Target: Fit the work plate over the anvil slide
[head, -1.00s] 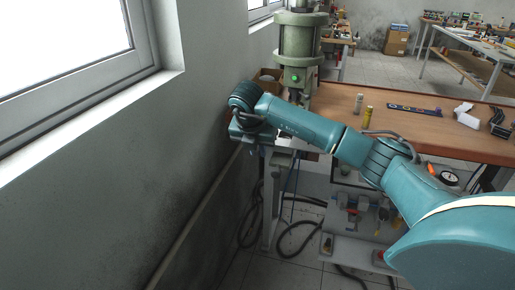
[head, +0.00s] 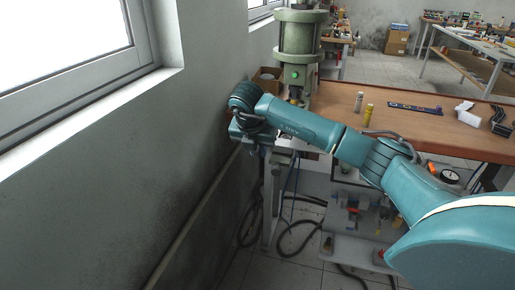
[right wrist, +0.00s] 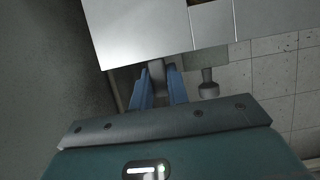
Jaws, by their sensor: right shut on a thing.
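My right arm comes in from the right in the head view and reaches to the wall side of the bench. Its gripper (right wrist: 160,74) shows in the right wrist view, with two blue fingers shut on a grey tab at the edge of the light grey work plate (right wrist: 135,32). The plate looks flat and extends beyond the fingertips. Grey flat pieces (right wrist: 212,24) lie against its right side; I cannot tell whether they are the anvil slide. In the head view my wrist hides the plate and the area below the green press (head: 299,40). My left gripper is not in view.
The wall (head: 130,180) is close beside my right wrist. The wooden bench (head: 420,125) carries a yellow bottle (head: 368,111), a blue strip (head: 414,108) and a white item (head: 467,114). A grey knob (right wrist: 208,86) is near my right finger. Hoses (head: 295,240) lie on the floor.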

